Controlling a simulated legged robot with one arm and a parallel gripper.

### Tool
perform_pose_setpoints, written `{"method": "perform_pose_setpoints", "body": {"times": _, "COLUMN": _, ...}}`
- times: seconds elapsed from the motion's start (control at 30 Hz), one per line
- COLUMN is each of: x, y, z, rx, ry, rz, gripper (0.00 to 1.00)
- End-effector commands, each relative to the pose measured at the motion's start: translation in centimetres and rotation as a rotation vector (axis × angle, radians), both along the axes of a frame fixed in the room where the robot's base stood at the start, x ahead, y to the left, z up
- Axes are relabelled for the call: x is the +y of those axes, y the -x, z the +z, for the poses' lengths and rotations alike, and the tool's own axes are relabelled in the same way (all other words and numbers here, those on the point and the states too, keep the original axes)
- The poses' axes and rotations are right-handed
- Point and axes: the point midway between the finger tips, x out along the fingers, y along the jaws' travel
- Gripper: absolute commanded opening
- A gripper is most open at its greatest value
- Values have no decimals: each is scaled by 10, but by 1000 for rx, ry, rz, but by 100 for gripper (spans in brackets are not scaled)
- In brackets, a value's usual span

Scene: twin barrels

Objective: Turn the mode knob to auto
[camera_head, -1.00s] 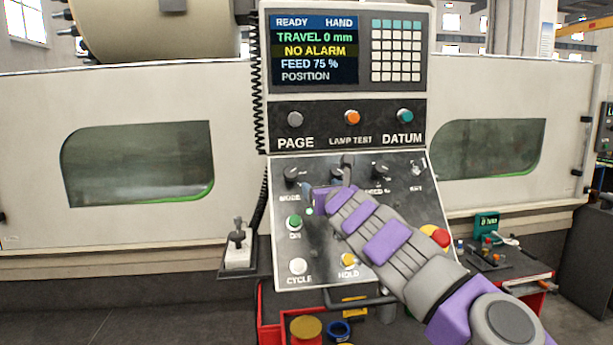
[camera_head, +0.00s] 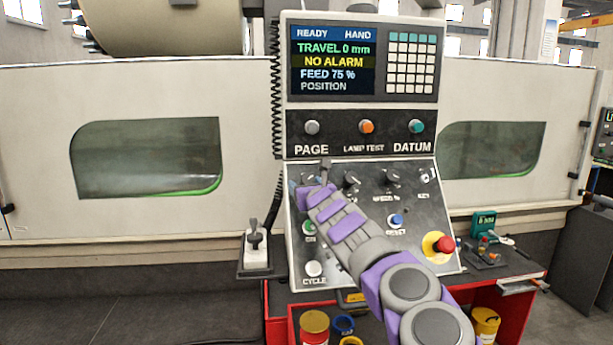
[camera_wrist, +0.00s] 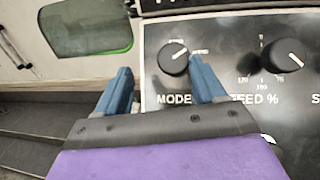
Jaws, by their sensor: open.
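The mode knob (camera_wrist: 173,58) is a round black knob with a white pointer line, above the label MODE in the wrist view. Its pointer is tilted up and to the right. My gripper (camera_wrist: 158,65) is open, and its two blue fingers appear on either side of the knob, the right one closer and overlapping its lower right edge. I cannot tell whether they touch it. In the head view my gripper (camera_head: 317,178) is at the panel's upper left and mostly hides the knob. The screen (camera_head: 333,61) reads READY, HAND and NO ALARM.
The feed knob (camera_wrist: 284,57) is to the right of the mode knob. A blue button (camera_head: 396,220) and a red emergency stop (camera_head: 445,244) are lower on the panel. A joystick box (camera_head: 255,250) stands left of it, and a red cart (camera_head: 278,325) below.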

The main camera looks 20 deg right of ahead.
Motion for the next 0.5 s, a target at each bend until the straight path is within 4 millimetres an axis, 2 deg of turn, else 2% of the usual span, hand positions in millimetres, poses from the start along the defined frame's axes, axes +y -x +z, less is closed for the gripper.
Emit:
{"method": "perform_pose_setpoints", "body": {"times": 0.23, "x": -26, "y": -6, "z": -8, "rx": 2, "ry": -15, "rz": -7, "gripper": 70}}
{"method": "perform_pose_setpoints", "body": {"times": 0.37, "x": -31, "y": -15, "z": -16, "rx": 9, "ry": -23, "rz": -3, "gripper": 70}}
{"method": "perform_pose_setpoints", "body": {"times": 0.5, "x": -26, "y": -24, "z": -14, "rx": 10, "ry": -18, "rz": -4, "gripper": 70}}
